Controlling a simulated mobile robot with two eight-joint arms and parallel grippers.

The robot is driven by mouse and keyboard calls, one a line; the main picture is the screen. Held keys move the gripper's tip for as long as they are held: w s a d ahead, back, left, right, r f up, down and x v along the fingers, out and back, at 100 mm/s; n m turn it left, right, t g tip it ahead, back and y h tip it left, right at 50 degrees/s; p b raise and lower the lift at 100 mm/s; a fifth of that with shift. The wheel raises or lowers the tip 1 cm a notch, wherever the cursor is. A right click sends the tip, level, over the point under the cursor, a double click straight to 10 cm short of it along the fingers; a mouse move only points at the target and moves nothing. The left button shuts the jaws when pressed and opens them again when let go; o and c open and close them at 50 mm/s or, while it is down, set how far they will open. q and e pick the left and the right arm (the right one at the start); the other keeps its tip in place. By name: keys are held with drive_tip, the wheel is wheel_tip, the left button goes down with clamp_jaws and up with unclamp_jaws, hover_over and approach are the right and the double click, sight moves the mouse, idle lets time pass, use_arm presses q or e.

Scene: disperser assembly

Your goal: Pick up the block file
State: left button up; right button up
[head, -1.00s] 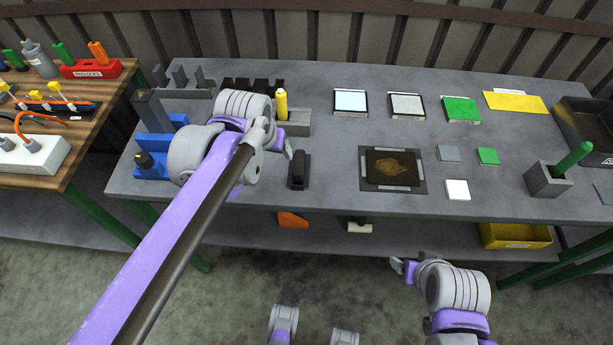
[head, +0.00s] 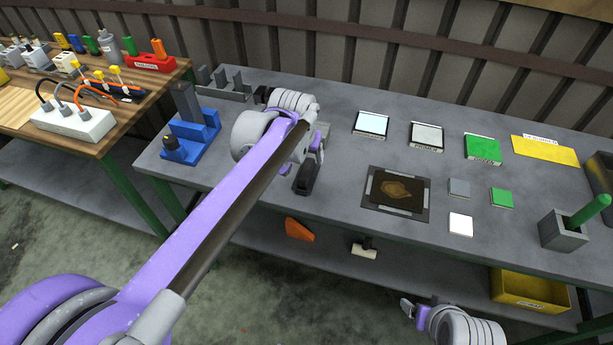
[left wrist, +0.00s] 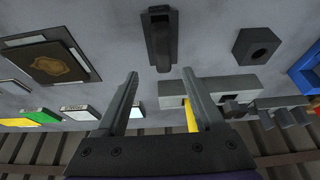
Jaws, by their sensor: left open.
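A long black block (head: 307,178), which looks like the block file, lies on the grey table just in front of my left gripper. In the left wrist view the black block (left wrist: 161,40) sits at the top centre on a dark grey base. My left gripper (head: 316,146) is above the table, with its wrist covering part of the table behind. In the left wrist view its two fingers (left wrist: 160,77) are spread and empty, and the black block is beyond their tips, apart from them. My right gripper (head: 409,306) is low in front of the table; its jaws are too small to judge.
A blue stand (head: 190,140) is left of my left gripper. A dark mat with a brown piece (head: 397,191) lies right of the black block. In the left wrist view, a grey holder with a yellow item (left wrist: 192,117) stands near the right finger. Table between block and mat is clear.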

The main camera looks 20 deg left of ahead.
sight(306, 168)
use_arm(q)
drive_tip(key=shift+x, duration=1.05)
drive_tip(key=shift+s+a+x, duration=0.15)
drive_tip(key=shift+x, duration=1.2)
drive_tip(key=shift+s+a+x, duration=0.15)
drive_tip(key=shift+s+x, duration=0.05)
drive_tip(key=shift+x, duration=1.15)
clamp_jaws()
